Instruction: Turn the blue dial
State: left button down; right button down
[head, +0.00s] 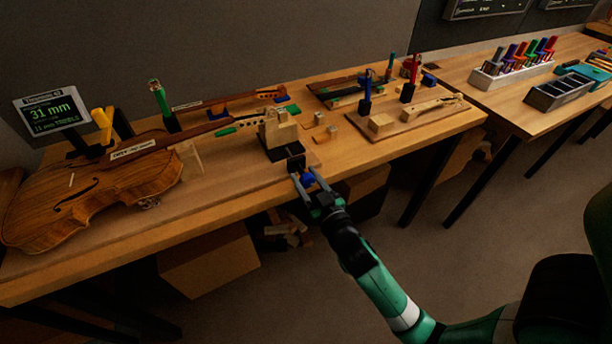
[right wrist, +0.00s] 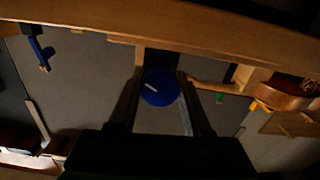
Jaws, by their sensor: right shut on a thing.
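The blue dial (right wrist: 160,88) sits at the front edge of the workbench, on a dark mount. In the right wrist view it is round, with a white pointer line slanting toward the upper left. In the head view the dial (head: 308,180) is partly hidden between the fingers. My right gripper (head: 306,176) reaches it from the front and is shut on it, one finger on each side; the fingers also show in the right wrist view (right wrist: 160,100). My left gripper is not in view.
A violin (head: 90,195) lies on the bench at left, beside a display (head: 52,110) reading 31 mm. A wooden block fixture (head: 278,132) stands behind the dial. A second table (head: 545,85) with a rack of coloured tools (head: 510,68) is at right. Boxes (head: 208,262) sit under the bench.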

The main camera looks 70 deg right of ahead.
jog(key=n+p, duration=0.2)
jog(key=n, duration=0.3)
jog(key=shift+r+p, duration=0.15)
jog(key=shift+p, duration=0.25)
jog(key=n+p, duration=0.2)
jog(key=n, duration=0.4)
jog(key=shift+n+p, duration=0.3)
jog(key=n+p, duration=0.2)
jog(key=n, duration=0.4)
jog(key=n+p, duration=0.2)
jog(key=n, duration=0.4)
jog(key=shift+f, duration=0.2)
jog(key=shift+n, duration=0.4)
jog(key=shift+c, duration=1.7)
grip_release()
